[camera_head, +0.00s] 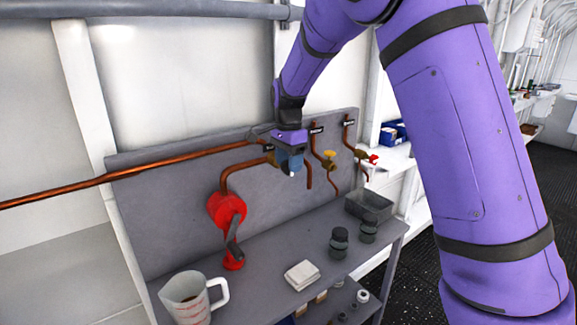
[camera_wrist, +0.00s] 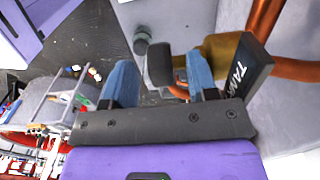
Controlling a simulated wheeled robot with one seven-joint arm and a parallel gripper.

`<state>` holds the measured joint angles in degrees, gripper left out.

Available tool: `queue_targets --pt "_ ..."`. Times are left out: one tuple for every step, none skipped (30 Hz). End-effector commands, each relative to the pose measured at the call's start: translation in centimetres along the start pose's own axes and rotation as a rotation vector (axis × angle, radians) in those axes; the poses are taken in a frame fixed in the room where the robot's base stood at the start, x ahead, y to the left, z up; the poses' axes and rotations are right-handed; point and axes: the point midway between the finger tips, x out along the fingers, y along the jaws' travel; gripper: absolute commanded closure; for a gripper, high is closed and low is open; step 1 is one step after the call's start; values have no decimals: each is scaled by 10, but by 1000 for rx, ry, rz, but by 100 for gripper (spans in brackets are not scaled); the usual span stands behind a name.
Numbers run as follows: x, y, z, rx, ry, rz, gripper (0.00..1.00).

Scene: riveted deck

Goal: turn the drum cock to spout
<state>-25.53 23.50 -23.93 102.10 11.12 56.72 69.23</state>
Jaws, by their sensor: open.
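A brass cock (camera_wrist: 222,52) on the copper pipe shows close up in the wrist view, with a dark rounded handle end (camera_wrist: 158,64). A black label (camera_wrist: 246,82) beside it reads "TAN" with the last part hard to read. In the head view the cock is mostly hidden behind my gripper (camera_head: 289,162), and only a bit of brass (camera_head: 270,157) shows. In the wrist view my gripper (camera_wrist: 160,72) is open, its blue fingers on either side of the dark handle end. I cannot tell if either finger touches it.
A red hand pump (camera_head: 227,211) hangs on the grey back panel (camera_head: 160,215). Cocks with yellow (camera_head: 329,154) and red (camera_head: 372,158) handles are to the right. The bench holds a measuring jug (camera_head: 188,298), folded cloth (camera_head: 301,275), dark jars (camera_head: 339,241) and a grey bin (camera_head: 368,206).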

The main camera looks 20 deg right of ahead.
Motion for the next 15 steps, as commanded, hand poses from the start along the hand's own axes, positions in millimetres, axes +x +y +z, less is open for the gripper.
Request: queue_targets --pt "5 0 0 1 -1 2 47" --pt "8 0 0 1 -1 1 47" --pt "10 0 0 1 0 -1 47" --pt "11 0 0 1 0 -1 47" --pt "12 0 0 1 0 -1 47" --pt "14 0 0 1 0 -1 47" --pt "14 0 0 1 -1 -1 47" --pt "14 0 0 1 0 -1 47" --pt "15 0 0 0 0 -1 47" --pt "15 0 0 0 0 -1 47" --pt "15 0 0 0 0 -1 47" --pt "15 0 0 0 0 -1 47" --pt "15 0 0 0 0 -1 47" --pt "15 0 0 0 0 -1 47" --pt "15 0 0 0 0 -1 51"
